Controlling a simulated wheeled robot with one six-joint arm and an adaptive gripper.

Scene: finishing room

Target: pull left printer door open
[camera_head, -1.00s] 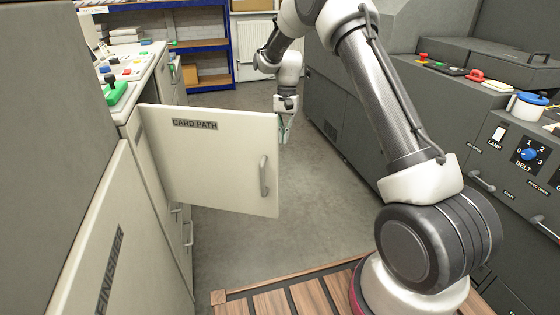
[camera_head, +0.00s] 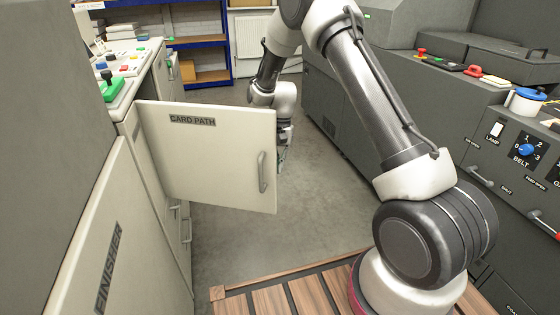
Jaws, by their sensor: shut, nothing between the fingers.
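The left door (camera_head: 205,165), a pale panel labelled "CARD PATH", stands swung out from the left-hand machine into the aisle. Its grey bar handle (camera_head: 263,172) is on the side facing me, near the free edge. My gripper (camera_head: 282,158) is at the far side of the door, just beyond its free edge, pointing down. It is shut and holds nothing. The door edge hides part of its fingers, so I cannot tell whether they touch the door.
A "FINISHER" panel (camera_head: 106,255) is at the near left. A dark machine with a belt knob (camera_head: 527,150) lines the right side. Blue shelving (camera_head: 203,42) stands at the back. The grey floor (camera_head: 240,240) between the machines is clear. A wooden slatted platform (camera_head: 270,300) is in front.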

